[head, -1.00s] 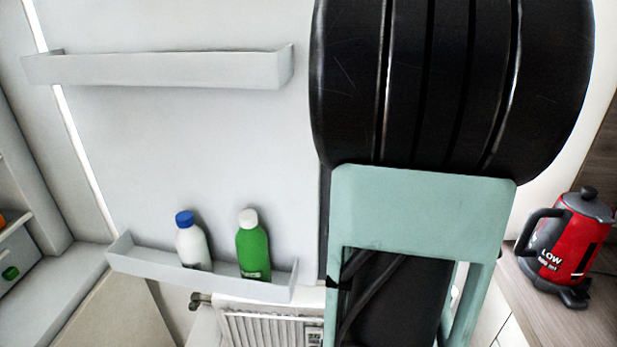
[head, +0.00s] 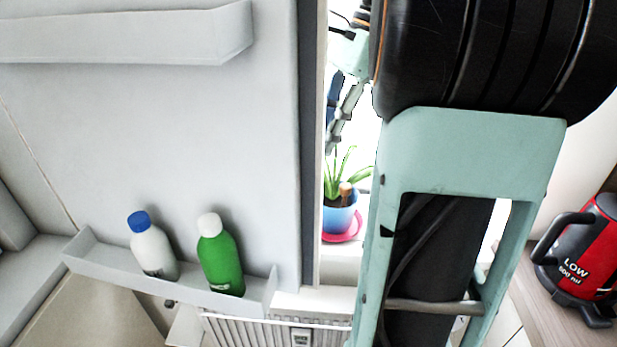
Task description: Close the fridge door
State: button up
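The fridge door (head: 130,130) stands open, and its pale inner side fills the left of the head view. Its free vertical edge (head: 308,150) runs down the middle of the picture. A lower door shelf (head: 190,287) holds a white bottle with a blue cap (head: 153,252) and a green bottle with a white cap (head: 220,262). An upper door shelf (head: 120,36) looks empty. What appears to be my gripper (head: 338,125) shows partly, just right of the door's edge. My arm hides some of it. Contact with the door and its finger opening cannot be made out.
A potted plant (head: 341,212) on a pink saucer stands by a bright window behind the door's edge. A radiator (head: 275,332) is below. A red kettle (head: 590,255) stands on the wooden counter (head: 545,310) at right. Part of the fridge interior (head: 25,270) shows at far left.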

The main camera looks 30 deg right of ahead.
aim_at(302, 187)
jog(key=b+x, duration=0.2)
jog(key=x, duration=0.8)
jog(key=shift+a+f, duration=0.3)
jog(key=shift+a, duration=0.05)
jog(key=shift+c, duration=0.7)
grip_shut()
